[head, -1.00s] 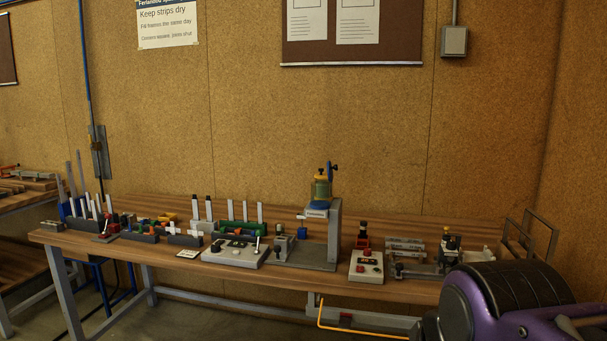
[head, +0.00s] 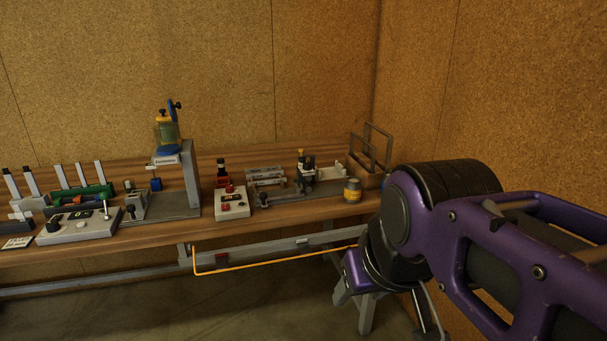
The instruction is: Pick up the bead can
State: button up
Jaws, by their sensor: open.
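A small yellow can with a grey band and lid (head: 352,190), which I take to be the bead can, stands upright near the front edge at the right end of the workbench (head: 130,243). My gripper (head: 388,315) is low in the head view, in front of and below the bench edge, to the lower right of the can. It is apart from the can and partly hidden by my purple arm. Its jaws are open, and I see nothing held in them.
Left of the can are a clamp fixture (head: 306,176), a control box with red buttons (head: 232,203) and a stand with a yellow-green jar (head: 167,130). A metal frame (head: 371,146) stands behind the can. An orange rail (head: 270,266) runs below the bench front.

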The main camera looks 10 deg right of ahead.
aim_at(386, 175)
jog(key=z, duration=0.75)
jog(key=j+u, duration=0.1)
jog(key=u, duration=0.4)
jog(key=j+u, duration=0.1)
jog(key=u, duration=0.85)
jog(key=z, duration=1.5)
jog(key=i+j+z, duration=0.15)
jog(key=i+z, duration=0.25)
jog(key=i+j+z, duration=0.25)
jog(key=z, duration=0.15)
jog(key=i+j+z, duration=0.35)
